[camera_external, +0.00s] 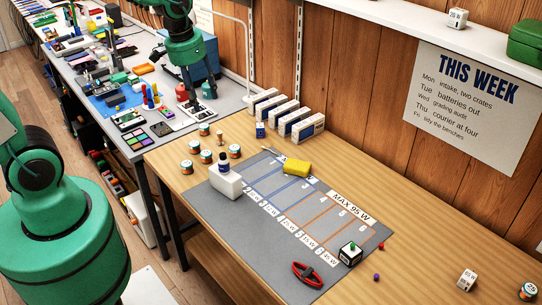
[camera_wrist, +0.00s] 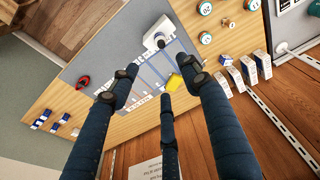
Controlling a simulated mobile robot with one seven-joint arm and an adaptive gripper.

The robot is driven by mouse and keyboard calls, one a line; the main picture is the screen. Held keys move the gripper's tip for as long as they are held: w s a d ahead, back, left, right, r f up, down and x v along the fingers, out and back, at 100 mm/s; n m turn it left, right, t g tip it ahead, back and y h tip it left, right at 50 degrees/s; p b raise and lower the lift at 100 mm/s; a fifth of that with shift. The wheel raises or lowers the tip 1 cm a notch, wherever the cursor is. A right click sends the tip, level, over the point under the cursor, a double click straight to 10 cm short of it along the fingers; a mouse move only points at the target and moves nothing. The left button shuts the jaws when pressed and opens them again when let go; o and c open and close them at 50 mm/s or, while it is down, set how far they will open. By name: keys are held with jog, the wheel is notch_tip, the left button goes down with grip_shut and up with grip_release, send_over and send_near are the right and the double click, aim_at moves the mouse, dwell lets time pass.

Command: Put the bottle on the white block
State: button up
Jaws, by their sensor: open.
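The bottle (camera_external: 223,164) is small and dark with a white label. It appears to stand upright on top of the white block (camera_external: 229,187), at the left end of the grey mat. In the wrist view, the white block (camera_wrist: 158,29) and the dark bottle (camera_wrist: 161,43) show near the top. My gripper (camera_wrist: 165,73) is open and empty, with dark fingers spread. It is well away from the bottle, and nothing is between its fingers.
The grey mat (camera_external: 235,216) also carries a yellow sponge-like block (camera_external: 297,167), a red clip-like object (camera_external: 307,275) and a dark cube (camera_external: 350,254). Small round tins (camera_external: 206,156) stand left of the mat. White boxes (camera_external: 308,127) stand along the wall.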

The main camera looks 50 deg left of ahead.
jog(key=s+r+m+t, duration=0.1)
jog(key=s+r+t, duration=0.2)
jog(key=s+r, duration=1.1)
jog(key=s, duration=0.4)
jog(key=shift+a+r+t, duration=0.3)
jog(key=shift+r, duration=0.05)
jog(key=shift+f, duration=0.15)
notch_tip(320, 180, down, 2)
jog(key=shift+f+b, duration=0.1)
jog(key=shift+b, duration=1.05)
